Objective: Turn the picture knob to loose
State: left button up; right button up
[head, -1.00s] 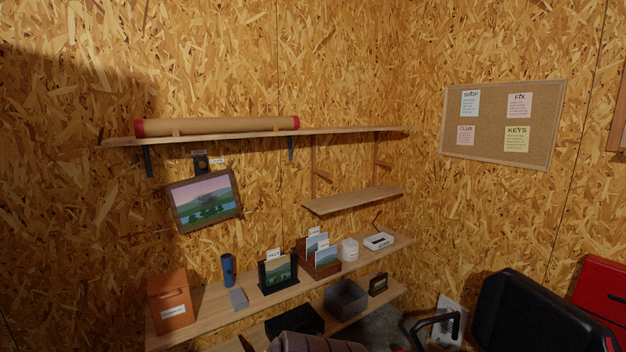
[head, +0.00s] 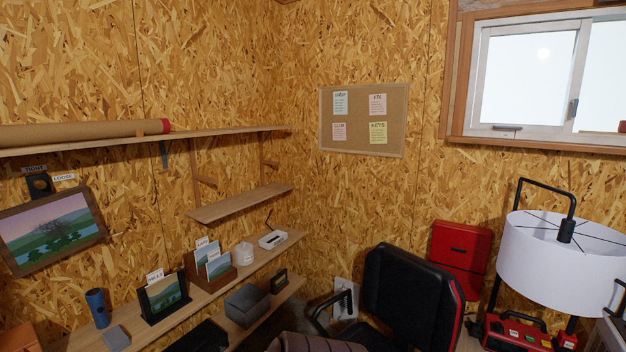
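The picture knob (head: 40,185) is a small black piece on the wall at the left of the head view, just above the framed picture. A label reading TIGHT (head: 35,169) is above it and a label reading LOOSE (head: 64,177) is to its right. The knob's exact setting is too small to tell. The framed landscape picture (head: 50,228) hangs tilted below the knob, its right side higher. Neither of my grippers shows in the view.
A long shelf (head: 225,133) with a rolled tube (head: 80,133) runs above the knob. A lower shelf (head: 215,290) holds card holders and small items. A black chair (head: 410,300), a red case (head: 461,258) and a white lamp (head: 560,262) stand at the right.

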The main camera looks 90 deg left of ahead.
aim_at(38, 183)
jog(key=j+z, duration=0.1)
jog(key=z, duration=0.7)
jog(key=i+j+z, duration=0.1)
jog(key=z, duration=0.75)
jog(key=j+z, duration=0.15)
jog(key=z, duration=1.45)
jog(key=k+j+z, duration=0.1)
jog(key=z, duration=0.7)
jog(key=k+z, duration=0.1)
jog(key=z, duration=0.75)
jog(key=k+z, duration=0.1)
jog(key=z, duration=0.7)
jog(key=l+z, duration=0.15)
jog(key=z, duration=0.65)
